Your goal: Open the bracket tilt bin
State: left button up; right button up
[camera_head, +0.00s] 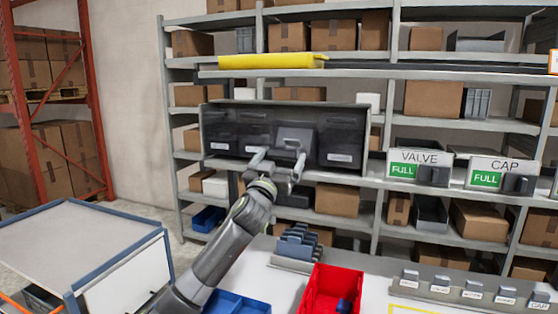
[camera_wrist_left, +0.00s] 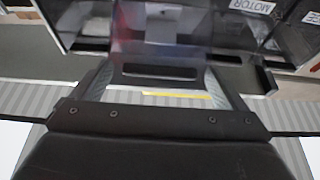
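The tilt-bin unit (camera_head: 212,112) is a dark cabinet of several bins side by side on the shelf, in the middle of the head view. Its small labels are too blurred there to tell which bin is the bracket one. One bin front (camera_head: 296,136), right of centre, looks lighter and appears to lean outward. My left gripper (camera_head: 277,162) is in front of the unit, just below this bin, with its fingers apart. In the left wrist view, a dark bin front (camera_wrist_left: 160,50) lies ahead between the spread fingers (camera_wrist_left: 160,85); contact is unclear. My right gripper is out of view.
A label reading MOTOR (camera_wrist_left: 250,6) shows upside down in the wrist view. VALVE (camera_head: 420,158) and CAP (camera_head: 502,166) dispensers stand right of the unit. Below are a red bin (camera_head: 335,275), a blue tray (camera_head: 240,304) and a rack of dark blue parts (camera_head: 298,244).

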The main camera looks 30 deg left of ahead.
pick_arm(q)
jog(key=c, duration=1.3)
jog(key=shift+w+r, duration=0.15)
jog(key=shift+r, duration=0.4)
jog(key=shift+w+r, duration=0.15)
jog(key=shift+r, duration=0.4)
jog(key=shift+c, duration=0.2)
jog(key=shift+w, duration=0.1)
jog(key=o, duration=1.4)
jog(key=shift+a+f, duration=0.1)
jog(key=shift+f, duration=0.05)
jog(key=shift+s+f, duration=0.3)
jog(key=shift+s, duration=0.2)
jog(key=b+v, duration=0.6)
jog(key=v, duration=1)
jog(key=shift+s+d+r, duration=0.15)
jog(key=shift+s+d, duration=0.05)
jog(key=shift+d, duration=0.05)
